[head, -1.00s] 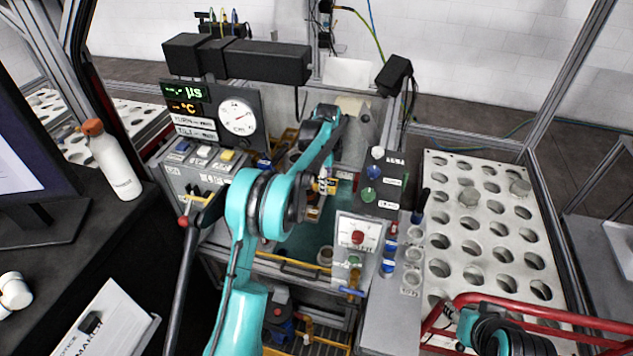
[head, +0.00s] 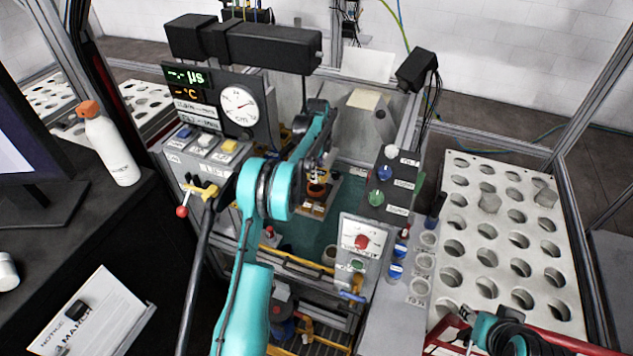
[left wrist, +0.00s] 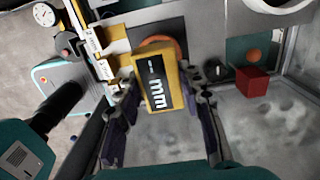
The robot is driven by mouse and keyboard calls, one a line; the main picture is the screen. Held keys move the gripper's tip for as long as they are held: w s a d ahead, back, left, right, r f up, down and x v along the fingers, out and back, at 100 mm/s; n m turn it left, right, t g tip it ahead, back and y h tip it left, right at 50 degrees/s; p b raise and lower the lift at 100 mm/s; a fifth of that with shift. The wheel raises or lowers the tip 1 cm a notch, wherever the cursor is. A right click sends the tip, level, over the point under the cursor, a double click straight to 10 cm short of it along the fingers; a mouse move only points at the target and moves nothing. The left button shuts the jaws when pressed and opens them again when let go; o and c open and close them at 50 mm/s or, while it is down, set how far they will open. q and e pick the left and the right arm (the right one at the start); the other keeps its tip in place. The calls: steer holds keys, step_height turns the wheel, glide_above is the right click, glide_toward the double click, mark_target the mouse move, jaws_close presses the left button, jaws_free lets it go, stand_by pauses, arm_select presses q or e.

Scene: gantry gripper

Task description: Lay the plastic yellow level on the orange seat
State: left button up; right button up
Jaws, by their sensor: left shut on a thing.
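The yellow level (left wrist: 160,88), a small yellow block with a black "mm" label, is between the two fingers of my left gripper (left wrist: 163,100) in the left wrist view. The gripper is shut on it. The orange seat (left wrist: 160,43) shows as a rounded orange edge behind the level's top end, partly hidden by it. In the head view my left gripper (head: 319,168) is inside the machine, above an orange part (head: 316,189). The level is too small and covered to make out clearly there. I cannot tell whether level and seat touch.
A red block (left wrist: 252,83) stands right of the level in the left wrist view. A panel with a green knob (head: 384,172) and a box with a red button (head: 361,242) flank the work bay. A black bar (head: 262,47) hangs above. A holed white rack (head: 470,228) is at right.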

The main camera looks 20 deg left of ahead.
arm_select(q)
steer(key=shift+a+f+b, duration=0.15)
steer(key=shift+f+b, duration=0.45)
steer(key=shift+f, duration=1.5)
steer(key=shift+f, duration=0.15)
steer(key=o, duration=1.2)
steer(key=shift+o, duration=0.2)
steer(key=shift+r, duration=0.5)
step_height(320, 180, up, 12)
steer(key=p, duration=0.2)
steer(key=shift+f+p, duration=0.25)
steer(key=shift+p, duration=0.15)
